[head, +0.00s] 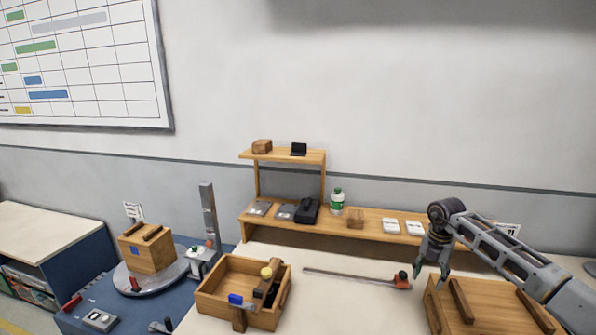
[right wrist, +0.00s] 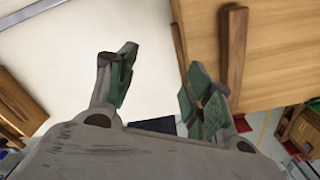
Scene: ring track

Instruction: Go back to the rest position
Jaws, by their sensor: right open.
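My right gripper (head: 432,272) comes in from the right in the head view and hangs above the white table top (head: 345,289). It is beside the left edge of a wooden box with slats on its lid (head: 480,308). In the right wrist view the two fingers of my right gripper (right wrist: 160,85) stand apart with nothing between them. The wooden box (right wrist: 270,50) lies to the right there, close to the right finger. My left gripper is not in view.
An open wooden tray (head: 207,302) with tools stands on the table. A long thin rod with a red and black end (head: 350,278) lies behind it. A wooden shelf (head: 375,232) runs along the back with a green bottle (head: 337,201). A round turntable (head: 150,278) carries a wooden box at left.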

